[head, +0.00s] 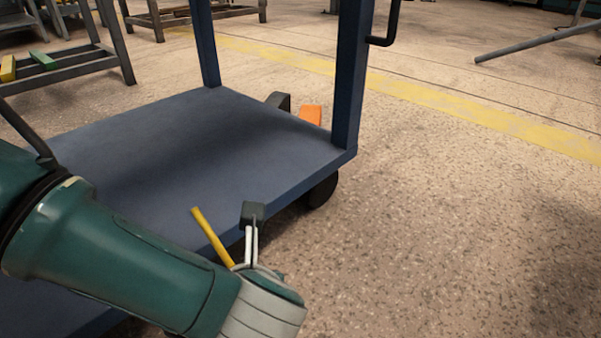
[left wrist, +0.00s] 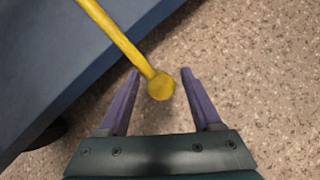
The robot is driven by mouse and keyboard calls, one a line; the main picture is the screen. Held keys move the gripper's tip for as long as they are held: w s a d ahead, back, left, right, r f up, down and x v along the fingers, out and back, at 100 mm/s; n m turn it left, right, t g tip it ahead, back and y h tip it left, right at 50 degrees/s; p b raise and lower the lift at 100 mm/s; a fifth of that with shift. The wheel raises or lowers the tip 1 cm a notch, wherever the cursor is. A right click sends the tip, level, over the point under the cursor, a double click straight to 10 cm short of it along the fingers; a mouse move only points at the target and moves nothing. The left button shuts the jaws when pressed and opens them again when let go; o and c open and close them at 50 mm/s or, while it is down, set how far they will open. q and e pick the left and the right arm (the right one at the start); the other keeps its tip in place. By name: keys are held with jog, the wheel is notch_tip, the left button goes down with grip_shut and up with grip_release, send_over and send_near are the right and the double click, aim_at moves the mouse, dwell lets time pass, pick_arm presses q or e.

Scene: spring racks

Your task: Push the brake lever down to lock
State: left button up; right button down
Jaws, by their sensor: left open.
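A yellow lever (left wrist: 115,33) with a rounded end knob (left wrist: 161,87) reaches down from the upper left in the left wrist view. In the head view the yellow lever (head: 211,236) slants up beside the blue cart's front edge, its lower end hidden behind my wrist. My left gripper (left wrist: 160,72) is open, its two purple fingers on either side of the knob, with gaps visible on both sides. Whether the knob is level with the fingers in depth I cannot tell. My right gripper is not in view.
The blue cart's deck (head: 150,140) is bare, with a post (head: 353,70) at its right corner and a black wheel (head: 322,190) below. An orange piece (head: 311,114) shows behind the deck. The speckled floor (head: 450,230) to the right is clear.

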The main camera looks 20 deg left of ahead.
pick_arm(q)
jog(key=p+v, duration=0.7)
jog(key=v, duration=0.2)
jog(key=shift+s+d+r, duration=0.15)
jog(key=shift+s+r, duration=0.05)
jog(key=shift+r, duration=0.1)
